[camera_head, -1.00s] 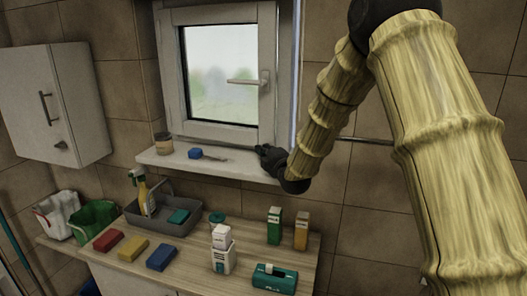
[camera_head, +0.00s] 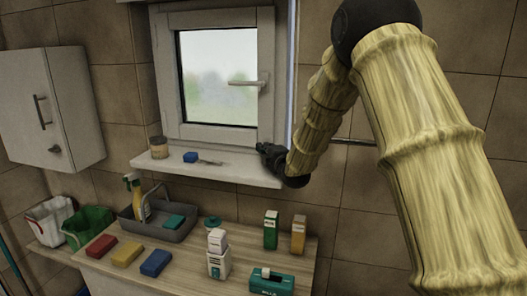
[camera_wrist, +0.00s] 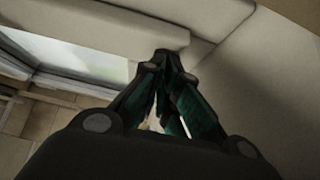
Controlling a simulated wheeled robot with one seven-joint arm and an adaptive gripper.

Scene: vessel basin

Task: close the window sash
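The window sash (camera_head: 188,130) is a white frame around a pane, with a lever handle (camera_head: 246,84) on its right side. It sits in the wall above the sill. In the head view I cannot tell surely whether a gap stands between sash and frame. My gripper (camera_head: 263,149) is dark and at the sash's lower right corner, just above the sill's right end. Contact with the sash cannot be made out. In the wrist view my gripper (camera_wrist: 163,58) has its fingertips together with nothing seen between them, close to a pale frame bar (camera_wrist: 120,28).
The sill (camera_head: 205,172) holds a jar (camera_head: 158,147) and a blue-handled brush (camera_head: 191,157). Below, a counter (camera_head: 190,262) holds a grey caddy (camera_head: 178,232), sponges, bottles and boxes. A wall cabinet (camera_head: 70,100) hangs at the left. The wall right of the window is mostly bare.

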